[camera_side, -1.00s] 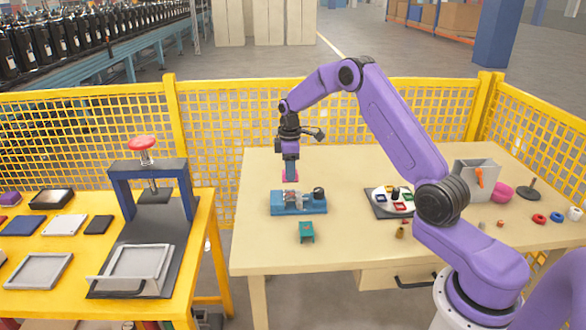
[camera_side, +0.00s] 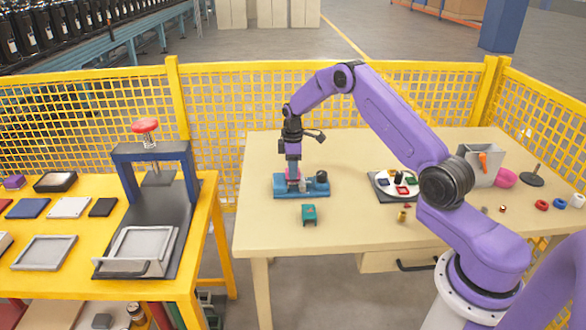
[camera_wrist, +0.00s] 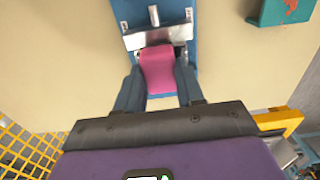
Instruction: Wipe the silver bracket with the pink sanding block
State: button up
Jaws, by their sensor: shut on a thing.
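The pink sanding block (camera_wrist: 158,72) is held between the two blue fingers of my gripper (camera_wrist: 160,90) in the wrist view. In the side view my gripper (camera_side: 293,174) points straight down over the blue fixture (camera_side: 287,192) on the beige table. The silver bracket (camera_wrist: 172,36) sits on the fixture, and the block's far end overlaps its near edge in the wrist view. I cannot tell whether the block presses on the bracket. In the side view, the block and fingers hide part of the bracket.
A teal block (camera_side: 309,214) with red marks stands in front of the fixture. A tray with coloured pieces (camera_side: 381,190) lies to the right, with a grey bin (camera_side: 479,170) beyond. A yellow mesh fence (camera_side: 225,112) runs behind. The table's left front is clear.

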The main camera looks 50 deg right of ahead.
jog(key=shift+w+d, duration=0.65)
jog(key=shift+s+a, duration=1.45)
jog(key=shift+r, duration=0.1)
notch_tip(320, 180, up, 8)
jog(key=shift+s, duration=0.1)
